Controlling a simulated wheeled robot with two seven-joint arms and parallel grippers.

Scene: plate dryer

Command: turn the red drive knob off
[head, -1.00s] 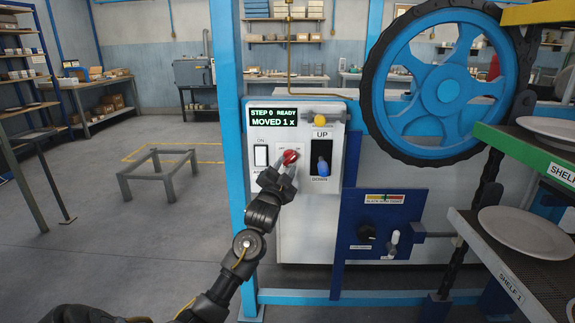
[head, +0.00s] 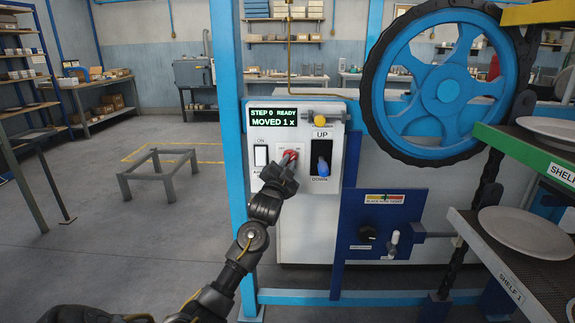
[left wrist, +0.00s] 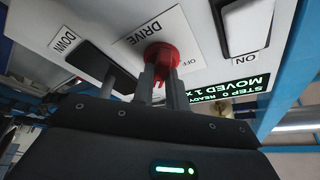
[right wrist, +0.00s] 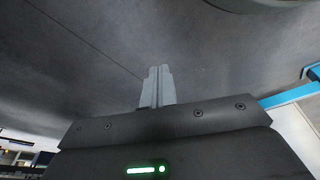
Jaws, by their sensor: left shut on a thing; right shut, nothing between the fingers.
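The red drive knob (head: 292,154) sits on the white control panel (head: 262,184) between a white rocker switch and a blue lever. My left gripper (head: 287,161) is at the knob, shut on it. In the left wrist view the knob (left wrist: 162,54) is between the two grey fingers of the left gripper (left wrist: 161,82), with DRIVE and OFF labels beside it. The fingers hide part of the knob, and its pointer setting cannot be read. My right gripper (right wrist: 156,78) is shut and empty, with grey floor behind it.
The rocker switch (head: 261,155) marked ON is left of the knob; the blue UP/DOWN lever (head: 323,167) is close on its right. The display (head: 274,117) reads "STEP 0 READY, MOVED 1 x". A blue wheel (head: 447,92) and shelves with plates (head: 527,232) stand right.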

